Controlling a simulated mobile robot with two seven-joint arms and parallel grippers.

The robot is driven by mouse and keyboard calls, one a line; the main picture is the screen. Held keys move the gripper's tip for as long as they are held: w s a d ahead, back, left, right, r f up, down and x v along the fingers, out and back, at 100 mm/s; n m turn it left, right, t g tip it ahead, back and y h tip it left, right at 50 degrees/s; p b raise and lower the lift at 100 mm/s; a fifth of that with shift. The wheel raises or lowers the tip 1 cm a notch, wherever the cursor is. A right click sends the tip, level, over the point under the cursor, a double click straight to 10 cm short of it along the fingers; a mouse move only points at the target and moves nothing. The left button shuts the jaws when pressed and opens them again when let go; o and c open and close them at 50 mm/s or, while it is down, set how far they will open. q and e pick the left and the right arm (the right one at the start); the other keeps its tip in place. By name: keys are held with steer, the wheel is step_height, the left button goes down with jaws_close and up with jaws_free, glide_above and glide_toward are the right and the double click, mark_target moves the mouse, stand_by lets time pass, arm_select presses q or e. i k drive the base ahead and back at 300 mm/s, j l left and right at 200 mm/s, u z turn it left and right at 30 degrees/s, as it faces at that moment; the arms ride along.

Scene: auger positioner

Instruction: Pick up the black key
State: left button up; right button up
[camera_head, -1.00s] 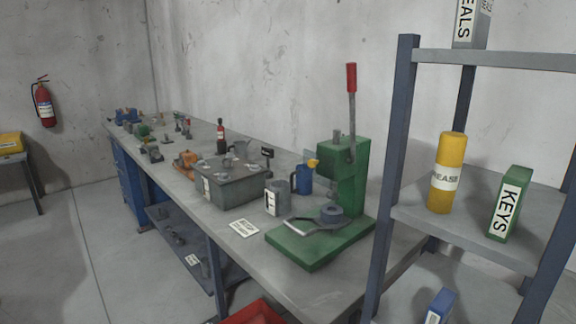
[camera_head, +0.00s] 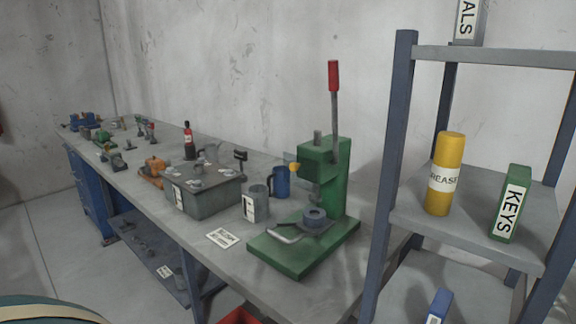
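I cannot make out a black key in the head view. A green box labelled "KEYS" (camera_head: 511,203) stands upright on the middle shelf of the rack at the right. Its inside is hidden. Neither of my grippers is in the head view.
A long grey workbench (camera_head: 275,268) runs to the back left. It carries a green press (camera_head: 322,188) with a red-tipped lever, a grey metal box (camera_head: 205,190), a mug, a blue jug and small parts. A yellow grease tube (camera_head: 444,174) stands beside the KEYS box on the rack shelf (camera_head: 420,220).

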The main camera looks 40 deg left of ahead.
mark_target(240, 155)
steer(key=j+z, duration=0.35)
steer(key=j, duration=0.15)
steer(key=k+j+z, duration=0.2)
steer(key=j+z, duration=0.2)
steer(key=k+j+z, duration=0.1)
steer(key=j, duration=0.3)
steer(key=k+j+z, duration=0.15)
steer(key=j, duration=0.2)
steer(key=k+j+z, duration=0.1)
steer(key=j, duration=0.25)
steer(key=k, duration=0.05)
